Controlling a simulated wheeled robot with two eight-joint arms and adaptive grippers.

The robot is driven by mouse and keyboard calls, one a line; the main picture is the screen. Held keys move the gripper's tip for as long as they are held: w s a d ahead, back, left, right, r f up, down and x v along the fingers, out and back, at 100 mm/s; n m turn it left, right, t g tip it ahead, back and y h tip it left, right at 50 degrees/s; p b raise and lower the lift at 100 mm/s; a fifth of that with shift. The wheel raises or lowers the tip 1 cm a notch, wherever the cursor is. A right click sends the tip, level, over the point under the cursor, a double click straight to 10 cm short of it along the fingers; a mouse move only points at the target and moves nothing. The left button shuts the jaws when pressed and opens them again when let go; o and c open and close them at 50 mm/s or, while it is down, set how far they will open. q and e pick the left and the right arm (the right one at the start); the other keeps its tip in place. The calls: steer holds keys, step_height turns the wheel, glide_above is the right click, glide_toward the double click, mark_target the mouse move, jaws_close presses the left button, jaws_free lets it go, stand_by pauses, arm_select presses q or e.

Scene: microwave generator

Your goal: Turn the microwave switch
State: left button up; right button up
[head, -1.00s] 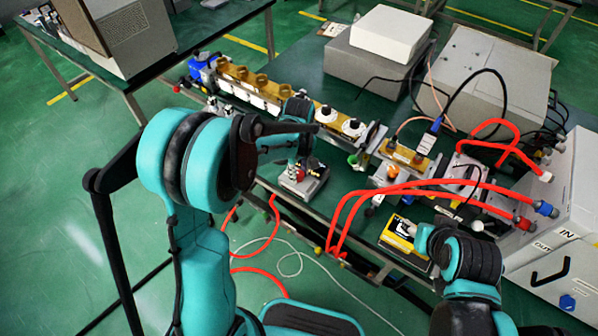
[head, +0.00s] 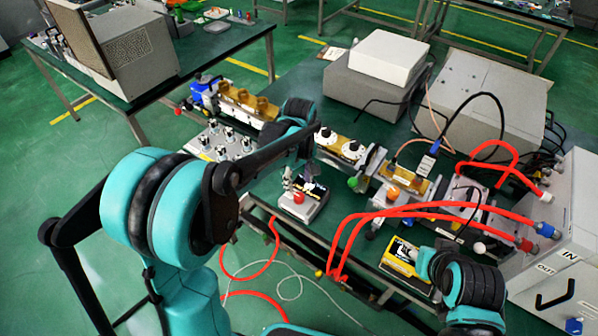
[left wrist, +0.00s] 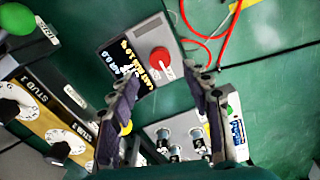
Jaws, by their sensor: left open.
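The microwave switch appears to be a red knob (head: 298,197) on a small grey box (head: 309,211) with a black display, on the green table. In the left wrist view the red knob (left wrist: 159,60) with a white pointer mark lies just beyond the fingertips, beside the box's lit display (left wrist: 125,67). My left gripper (head: 293,183) hangs over the box. Its two fingers (left wrist: 160,76) stand apart and empty, on either side of the knob in the picture. Whether they touch it cannot be told.
A panel with several knobs (head: 218,142) lies left of the box. A row of brass waveguide parts (head: 248,103) runs behind it. Red hoses (head: 400,212) arch over the table to the right, near a yellow-black box (head: 401,258). The floor in front is clear but for cables.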

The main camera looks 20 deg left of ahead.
mark_target(299, 196)
arm_select(q)
steer(key=shift+r, duration=2.7)
steer(key=s+a+m+t, duration=0.1)
steer(key=s+m+t, duration=0.2)
steer(key=s+m, duration=0.2)
steer(key=s+a+r+m+t, duration=0.1)
steer(key=s+m+t, duration=0.3)
steer(key=s, duration=0.8)
steer(key=shift+a+r+m, duration=0.25)
steer(key=shift+a+m, duration=0.15)
steer(key=shift+m, duration=0.7)
